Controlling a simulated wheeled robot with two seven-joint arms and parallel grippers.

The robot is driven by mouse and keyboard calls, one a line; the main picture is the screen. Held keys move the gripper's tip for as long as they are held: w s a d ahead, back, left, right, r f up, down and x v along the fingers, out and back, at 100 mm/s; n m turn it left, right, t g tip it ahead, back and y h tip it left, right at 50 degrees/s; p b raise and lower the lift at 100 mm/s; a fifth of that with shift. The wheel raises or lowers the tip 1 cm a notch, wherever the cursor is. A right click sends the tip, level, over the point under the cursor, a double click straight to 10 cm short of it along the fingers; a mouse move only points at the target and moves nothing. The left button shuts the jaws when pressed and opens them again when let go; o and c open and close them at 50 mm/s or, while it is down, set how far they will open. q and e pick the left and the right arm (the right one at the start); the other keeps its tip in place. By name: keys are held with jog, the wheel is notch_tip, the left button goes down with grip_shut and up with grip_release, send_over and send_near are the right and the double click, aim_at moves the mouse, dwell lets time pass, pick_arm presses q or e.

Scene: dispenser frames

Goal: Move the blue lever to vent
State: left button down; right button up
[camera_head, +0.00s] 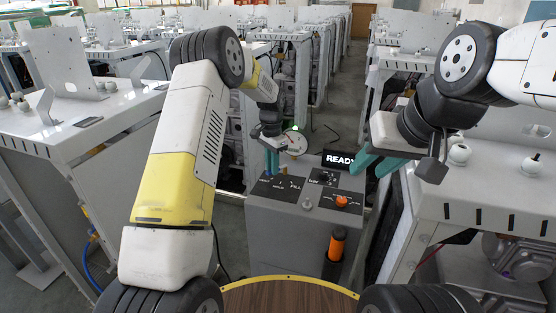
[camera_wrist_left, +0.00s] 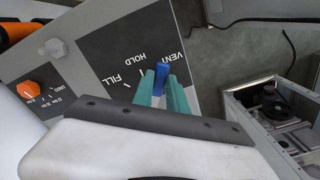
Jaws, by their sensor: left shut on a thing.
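The blue lever (camera_wrist_left: 160,75) shows in the left wrist view on a dark panel marked FILL, HOLD and VENT. My left gripper (camera_wrist_left: 163,92) has its teal fingers shut on the lever, one on each side. The lever's tip is close to the VENT label, past HOLD; its exact angle is partly hidden by the fingers. In the head view my left gripper (camera_head: 272,161) is at the back left of the grey dispenser (camera_head: 295,222), and the lever is hard to make out. My right gripper (camera_head: 370,163) is open and empty at the dispenser's right side.
The dispenser's top has an orange knob (camera_head: 342,200), a metal bolt (camera_head: 307,204) and a READY display (camera_head: 339,160). An orange-topped cylinder (camera_head: 336,245) is on its front. A round wooden table (camera_head: 290,298) is near me. White benches flank both sides.

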pick_arm(q)
jog(key=shift+w+a+m, duration=0.25)
jog(key=shift+w+m, duration=0.05)
jog(key=shift+m, duration=0.4)
jog(key=c, duration=1.3)
grip_release()
jog(key=shift+r, duration=0.1)
notch_tip(320, 180, up, 8)
jog(key=shift+f, duration=0.2)
